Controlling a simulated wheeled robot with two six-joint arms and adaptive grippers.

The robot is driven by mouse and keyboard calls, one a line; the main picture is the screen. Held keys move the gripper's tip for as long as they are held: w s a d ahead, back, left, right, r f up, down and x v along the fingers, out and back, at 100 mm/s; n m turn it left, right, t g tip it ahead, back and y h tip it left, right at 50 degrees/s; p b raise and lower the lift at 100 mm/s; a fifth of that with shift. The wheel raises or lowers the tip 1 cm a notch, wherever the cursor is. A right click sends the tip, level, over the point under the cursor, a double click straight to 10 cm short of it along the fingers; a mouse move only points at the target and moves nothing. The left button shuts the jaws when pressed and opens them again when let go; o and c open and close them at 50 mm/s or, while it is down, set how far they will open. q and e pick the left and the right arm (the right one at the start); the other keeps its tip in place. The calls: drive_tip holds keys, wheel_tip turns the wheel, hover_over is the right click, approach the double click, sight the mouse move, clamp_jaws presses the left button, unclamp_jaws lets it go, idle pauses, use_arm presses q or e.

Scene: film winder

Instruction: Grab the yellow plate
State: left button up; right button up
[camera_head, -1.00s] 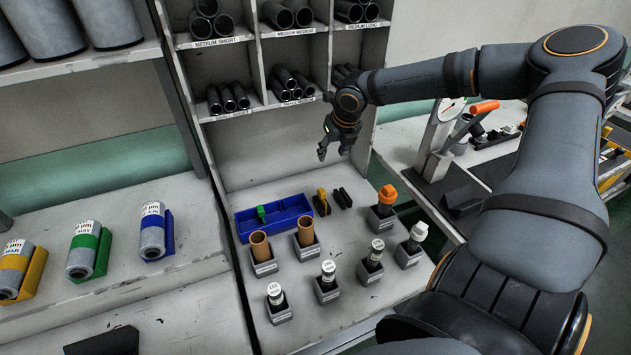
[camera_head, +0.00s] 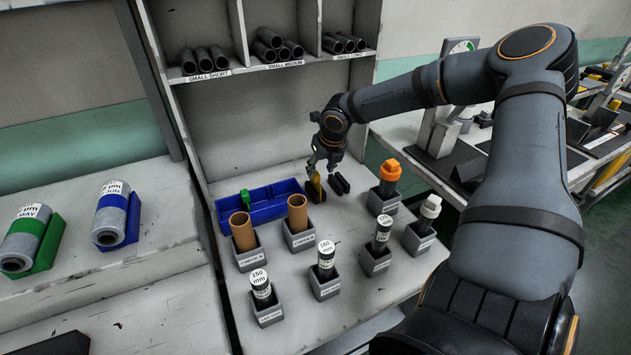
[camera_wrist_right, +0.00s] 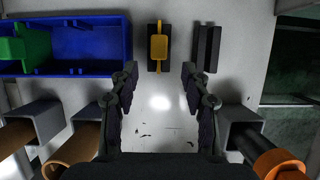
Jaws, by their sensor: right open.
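The yellow plate (camera_head: 316,181) stands upright in a black holder (camera_head: 316,194) on the shelf table, just right of the blue bin. In the right wrist view the yellow plate (camera_wrist_right: 158,47) shows ahead of the fingertips, roughly midway between them. My right gripper (camera_head: 322,166) is above and close beside the plate in the head view. In the wrist view the right gripper (camera_wrist_right: 159,72) is open, with nothing between its fingers. Whether a finger touches the plate cannot be told from the head view. My left gripper is not in view.
An empty black slotted holder (camera_wrist_right: 207,48) stands right of the plate. A blue bin (camera_head: 262,205) with a green piece (camera_head: 246,198) lies left. Brown tubes (camera_head: 297,213) and an orange-topped item (camera_head: 390,171) stand in grey holders nearer me. Shelves hold black tubes (camera_head: 205,59) above.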

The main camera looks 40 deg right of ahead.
sight(317, 176)
drive_tip(key=shift+x, duration=1.2)
drive_tip(key=b+x, duration=0.1)
drive_tip(key=x, duration=0.3)
drive_tip(key=shift+w+f, duration=0.1)
drive_tip(key=shift+f, duration=0.2)
drive_tip(key=shift+w+f, duration=0.2)
drive_tip(key=shift+f, duration=0.05)
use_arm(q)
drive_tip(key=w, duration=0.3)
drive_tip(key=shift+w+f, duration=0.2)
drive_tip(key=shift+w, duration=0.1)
use_arm(e)
drive_tip(key=shift+s+r, duration=0.1)
drive_tip(key=shift+c, duration=0.4)
clamp_jaws()
